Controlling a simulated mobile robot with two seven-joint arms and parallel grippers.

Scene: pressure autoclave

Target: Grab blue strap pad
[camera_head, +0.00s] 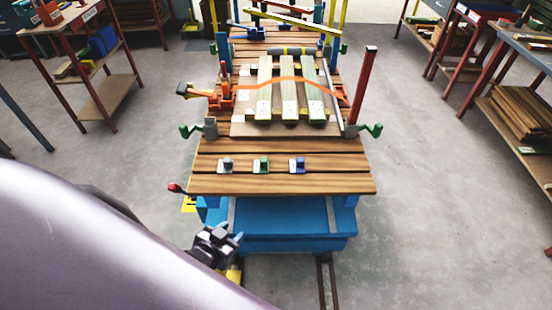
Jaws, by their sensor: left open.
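A small blue strap pad (297,164) sits on the front part of the wooden slatted cart (330,185), at the right end of a row of three small pads. A green pad (261,165) is in the middle of the row and a grey one (226,166) is at the left. My left gripper (233,237) is open and empty, in front of the cart's front edge, to the left of and nearer than the blue pad. It touches none of the pads. My right gripper is out of view.
Pale wooden beams (289,100) lie behind the pads under an orange strap (290,79). A red post (363,85) rises at the right, with green crank handles (372,130) at the sides. A red-tipped lever (176,188) sticks out at the front left. The planks around the pads are clear.

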